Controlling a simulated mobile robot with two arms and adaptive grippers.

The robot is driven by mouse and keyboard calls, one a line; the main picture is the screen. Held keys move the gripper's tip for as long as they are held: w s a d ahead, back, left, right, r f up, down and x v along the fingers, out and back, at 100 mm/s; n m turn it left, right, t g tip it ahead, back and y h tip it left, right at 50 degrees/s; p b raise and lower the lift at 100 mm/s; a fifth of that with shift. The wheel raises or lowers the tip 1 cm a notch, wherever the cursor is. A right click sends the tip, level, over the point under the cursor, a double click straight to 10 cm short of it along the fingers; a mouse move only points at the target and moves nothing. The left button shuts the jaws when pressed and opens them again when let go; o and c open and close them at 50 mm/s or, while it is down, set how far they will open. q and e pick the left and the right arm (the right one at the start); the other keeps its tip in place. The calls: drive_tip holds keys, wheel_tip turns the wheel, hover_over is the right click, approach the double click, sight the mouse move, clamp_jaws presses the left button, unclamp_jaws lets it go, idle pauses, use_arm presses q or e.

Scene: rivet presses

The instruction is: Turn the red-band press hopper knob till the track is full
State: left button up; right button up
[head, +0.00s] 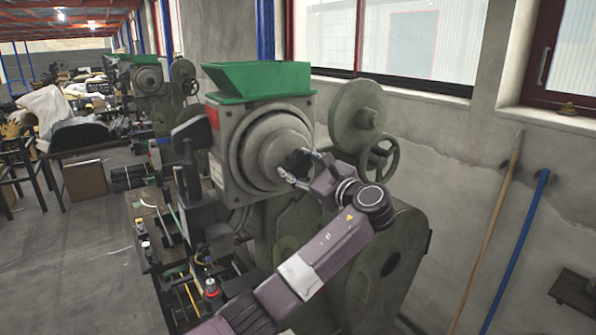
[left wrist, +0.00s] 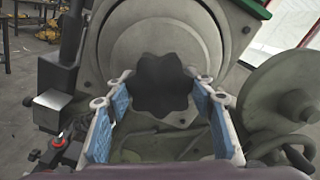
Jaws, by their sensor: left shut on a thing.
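The press (head: 228,150) with a red band (head: 212,117) stands in the middle of the head view, a green hopper (head: 258,82) on top. Its black, lobed hopper knob (head: 296,160) sits at the centre of the round grey front. In the left wrist view the knob (left wrist: 163,86) shows large, between the blue-padded fingers. My right gripper is not in view.
A grey handwheel (head: 380,152) and a large disc (head: 357,112) stand close right of my gripper. A bench with small parts and a red-topped button (head: 211,286) lies below left. Another press (head: 147,80) stands behind. Two poles lean on the right wall.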

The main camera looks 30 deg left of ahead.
use_arm(q)
drive_tip(key=n+b, duration=0.6)
drive_tip(key=n, duration=0.1)
drive_tip(key=n+b, duration=0.4)
drive_tip(key=shift+f, duration=0.3)
drive_tip(key=shift+n+b, duration=0.85)
drive_tip(key=shift+n, duration=0.05)
drive_tip(key=n+b, duration=0.4)
drive_tip(key=n, duration=0.1)
drive_tip(key=n+b, duration=0.1)
drive_tip(key=n, duration=0.2)
drive_tip(key=shift+n+b, duration=0.75)
drive_tip(key=shift+n, duration=0.75)
drive_tip(key=o, duration=1.2)
drive_tip(key=shift+r, duration=0.15)
